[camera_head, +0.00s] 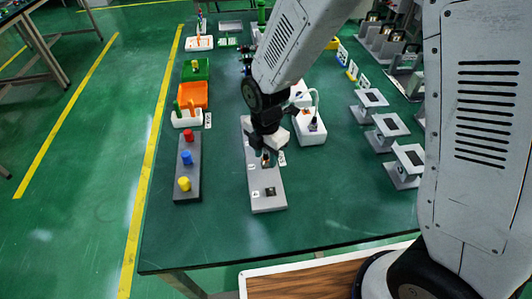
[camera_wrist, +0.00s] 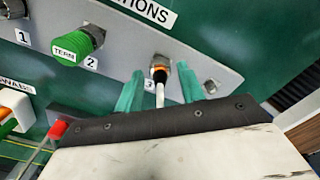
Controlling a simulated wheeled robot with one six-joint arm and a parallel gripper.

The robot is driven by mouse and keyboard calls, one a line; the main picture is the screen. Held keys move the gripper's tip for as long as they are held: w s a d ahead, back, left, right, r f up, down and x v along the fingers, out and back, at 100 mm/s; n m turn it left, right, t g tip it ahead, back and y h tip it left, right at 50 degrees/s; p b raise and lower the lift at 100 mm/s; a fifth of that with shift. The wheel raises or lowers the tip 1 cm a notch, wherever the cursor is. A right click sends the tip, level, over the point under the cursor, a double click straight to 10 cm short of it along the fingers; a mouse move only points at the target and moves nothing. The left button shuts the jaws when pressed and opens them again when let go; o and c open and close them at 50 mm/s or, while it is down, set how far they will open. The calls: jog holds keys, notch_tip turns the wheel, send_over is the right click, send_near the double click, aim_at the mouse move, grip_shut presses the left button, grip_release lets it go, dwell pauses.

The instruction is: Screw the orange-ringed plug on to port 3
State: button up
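The orange-ringed plug (camera_wrist: 159,75) has a black body and a white cable that runs toward the wrist camera. It sits at port 3 of the grey panel (camera_wrist: 215,72), beside the label 3. Whether its thread is engaged cannot be told. My gripper (camera_wrist: 162,84) has two green fingers standing apart, one on each side of the plug, with gaps visible between them and it. In the head view my gripper (camera_head: 266,150) is over the panel (camera_head: 268,203) and hides much of it.
A green TERM cap (camera_wrist: 78,45) is on port 2, left of the plug. A white box (camera_head: 309,128) with a cable stands right of the panel. A grey block (camera_head: 187,170) with coloured knobs is at left.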

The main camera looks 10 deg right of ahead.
grip_shut()
